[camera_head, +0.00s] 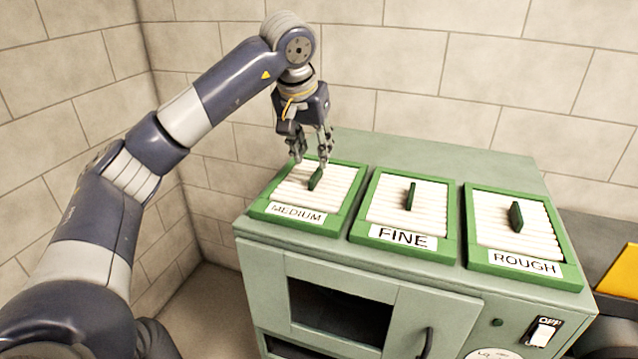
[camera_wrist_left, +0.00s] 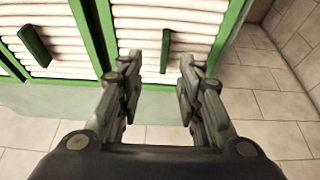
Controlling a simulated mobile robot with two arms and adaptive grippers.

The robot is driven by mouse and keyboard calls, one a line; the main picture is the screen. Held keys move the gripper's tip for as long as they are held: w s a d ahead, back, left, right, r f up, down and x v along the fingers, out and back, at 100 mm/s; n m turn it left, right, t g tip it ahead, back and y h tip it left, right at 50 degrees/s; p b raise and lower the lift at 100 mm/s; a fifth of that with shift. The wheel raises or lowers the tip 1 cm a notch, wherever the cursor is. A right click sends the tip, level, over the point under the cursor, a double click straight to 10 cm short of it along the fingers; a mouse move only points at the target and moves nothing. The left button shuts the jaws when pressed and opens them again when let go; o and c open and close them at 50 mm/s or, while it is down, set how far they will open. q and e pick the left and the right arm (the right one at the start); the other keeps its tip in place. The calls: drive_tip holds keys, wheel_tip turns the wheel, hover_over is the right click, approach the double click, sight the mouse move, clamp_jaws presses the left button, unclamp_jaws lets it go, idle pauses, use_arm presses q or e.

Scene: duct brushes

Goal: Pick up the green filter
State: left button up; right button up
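Three green-framed filters with white pleats lie side by side on top of a pale green cabinet (camera_head: 405,285). They are the MEDIUM filter (camera_head: 290,190) at left, the FINE filter (camera_head: 385,215) in the middle and the ROUGH filter (camera_head: 490,215) at right. Each has a dark green upright handle. My left gripper (camera_head: 312,162) is open and empty above the far part of the MEDIUM filter, close to its handle (camera_head: 315,180). In the left wrist view, that handle (camera_wrist_left: 166,50) appears just beyond and between the open fingers (camera_wrist_left: 160,82). My right gripper is not in view.
The cabinet front has a dark window (camera_head: 340,315), a door handle (camera_head: 425,343) and an OFF switch (camera_head: 543,332). Tiled walls (camera_head: 420,70) stand behind and at left. A yellow object (camera_head: 622,275) lies on a dark surface at right.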

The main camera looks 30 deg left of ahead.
sight(314, 175)
use_arm(q)
drive_tip(key=shift+x, duration=0.9)
drive_tip(key=x, duration=0.1)
drive_tip(key=p+x, duration=0.1)
drive_tip(key=x, duration=0.1)
drive_tip(key=p+x, duration=0.1)
drive_tip(key=x, duration=0.1)
drive_tip(key=shift+s+a, duration=0.1)
drive_tip(key=shift+a, duration=0.25)
drive_tip(key=shift+f, duration=0.35)
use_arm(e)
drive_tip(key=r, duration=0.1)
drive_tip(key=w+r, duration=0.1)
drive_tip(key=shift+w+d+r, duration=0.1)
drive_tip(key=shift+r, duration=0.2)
use_arm(q)
drive_tip(key=shift+c, duration=0.5)
drive_tip(key=shift+r, duration=0.1)
clamp_jaws()
